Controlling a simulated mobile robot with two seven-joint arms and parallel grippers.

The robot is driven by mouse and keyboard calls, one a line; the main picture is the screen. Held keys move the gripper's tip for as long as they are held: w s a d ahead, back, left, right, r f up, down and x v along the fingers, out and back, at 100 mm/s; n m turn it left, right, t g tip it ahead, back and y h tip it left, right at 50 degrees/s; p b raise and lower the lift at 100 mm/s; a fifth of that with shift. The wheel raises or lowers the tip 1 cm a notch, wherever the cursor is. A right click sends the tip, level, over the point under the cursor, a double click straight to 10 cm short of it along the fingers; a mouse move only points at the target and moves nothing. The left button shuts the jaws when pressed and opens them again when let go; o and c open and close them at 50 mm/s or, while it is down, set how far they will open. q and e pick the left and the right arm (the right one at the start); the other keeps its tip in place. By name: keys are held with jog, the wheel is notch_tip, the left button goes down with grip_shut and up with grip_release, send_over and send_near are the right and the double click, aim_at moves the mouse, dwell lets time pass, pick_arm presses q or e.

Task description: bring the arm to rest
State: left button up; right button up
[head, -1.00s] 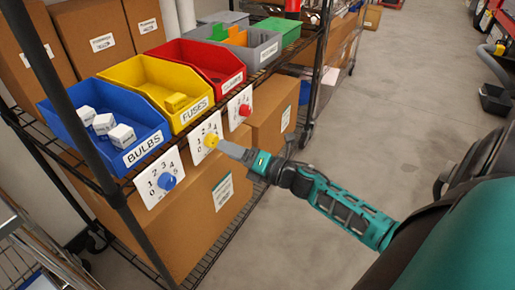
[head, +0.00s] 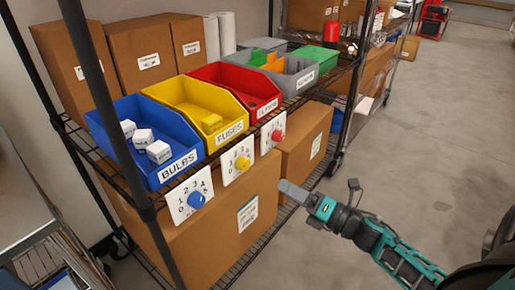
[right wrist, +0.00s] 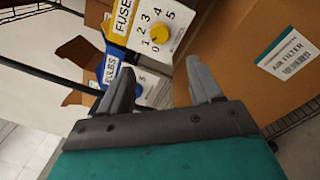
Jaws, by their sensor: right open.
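My right gripper (head: 296,191) is open and empty, in the air in front of the shelf, to the right of the dials. In the right wrist view its two fingers (right wrist: 160,88) are spread apart with nothing between them. The yellow dial (head: 242,163) on its white number plate sits beyond the fingertips, and it also shows in the right wrist view (right wrist: 159,32). The gripper is apart from it. The blue dial (head: 196,200) is to its left and the red dial (head: 278,135) is to its right. My left gripper is not in view.
Blue (head: 157,173), yellow (head: 195,121) and red (head: 240,87) bins stand on the wire shelf above cardboard boxes (head: 215,225). A dark shelf post (head: 103,100) rises at the left. The grey floor (head: 420,150) at the right is clear.

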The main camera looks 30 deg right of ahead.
jog(key=s+a+f+m+g+h, duration=0.2)
jog(key=s+a+f+m+g, duration=0.15)
jog(key=a+m, duration=0.75)
jog(key=s+a+f+m+g+h, duration=0.2)
jog(key=s+a+f+m+g, duration=0.25)
jog(key=m, duration=0.95)
pick_arm(q)
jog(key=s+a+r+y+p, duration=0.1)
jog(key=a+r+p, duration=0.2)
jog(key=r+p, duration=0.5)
jog(key=p, duration=0.5)
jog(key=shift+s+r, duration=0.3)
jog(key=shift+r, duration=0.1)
pick_arm(e)
notch_tip(320, 180, up, 8)
jog(key=s+m+t, duration=0.1)
jog(key=s, duration=0.1)
jog(key=shift+s+f+m+h, duration=0.15)
jog(key=shift+f+m+h, duration=0.1)
jog(key=shift+m+h, duration=0.05)
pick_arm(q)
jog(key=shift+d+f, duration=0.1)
